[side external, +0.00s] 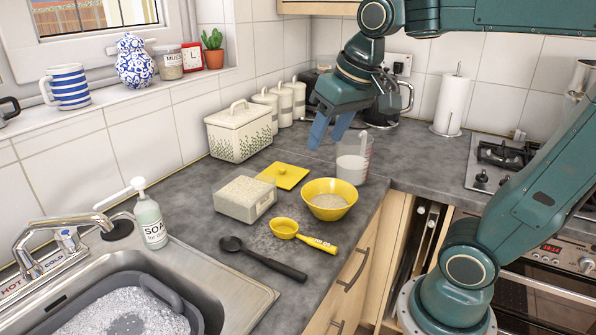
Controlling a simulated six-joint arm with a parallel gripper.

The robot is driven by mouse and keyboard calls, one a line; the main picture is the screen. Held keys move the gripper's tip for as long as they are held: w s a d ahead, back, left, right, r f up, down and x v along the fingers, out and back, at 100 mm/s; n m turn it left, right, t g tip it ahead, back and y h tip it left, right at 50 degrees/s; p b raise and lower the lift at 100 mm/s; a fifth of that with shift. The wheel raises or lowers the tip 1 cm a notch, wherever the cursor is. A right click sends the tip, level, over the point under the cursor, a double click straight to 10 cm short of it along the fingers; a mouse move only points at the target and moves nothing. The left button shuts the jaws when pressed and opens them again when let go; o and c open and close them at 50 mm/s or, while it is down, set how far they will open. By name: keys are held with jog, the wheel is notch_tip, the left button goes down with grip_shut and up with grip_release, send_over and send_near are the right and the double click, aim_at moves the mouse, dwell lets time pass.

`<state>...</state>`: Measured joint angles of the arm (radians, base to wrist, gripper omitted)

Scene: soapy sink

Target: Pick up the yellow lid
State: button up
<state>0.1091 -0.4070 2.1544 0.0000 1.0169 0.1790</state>
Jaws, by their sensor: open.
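The yellow lid (283,175) is a flat square with a small round knob on top. It lies on the grey counter between the white bread bin and the yellow bowl. My gripper (330,135) hangs above the counter, to the right of the lid and higher than it, with its blue fingers pointing down and left. It is open, apart from the lid, and nothing shows between its fingers.
A speckled box (245,199), a yellow bowl (329,203) and a measuring jug (352,160) stand near the lid. A white bread bin (239,133) is behind it. A yellow scoop (285,228) and black spoon (262,258) lie in front. The sink (200,262) is lower left.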

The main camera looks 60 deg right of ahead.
jog(key=w+d+r+m+g, duration=0.1)
jog(key=w+d+m, duration=0.3)
jog(key=w, duration=0.5)
jog(key=w+d+f+m+g, duration=0.1)
jog(key=w+d+f+m, duration=0.2)
jog(key=w+d+f, duration=0.2)
jog(key=w+d+f+m+g, duration=0.2)
jog(key=w+d+f+m, duration=0.2)
jog(key=w+d, duration=0.7)
jog(key=d+f, duration=0.2)
jog(key=d, duration=0.1)
jog(key=shift+d+f, duration=0.2)
jog(key=shift+f, duration=0.1)
jog(key=shift+f, duration=0.1)
send_over(282, 168)
notch_tip(282, 168, down, 8)
jog(key=shift+s+d+f, duration=0.15)
jog(key=shift+f, duration=0.05)
jog(key=shift+w+f, duration=0.2)
jog(key=shift+f, duration=2.4)
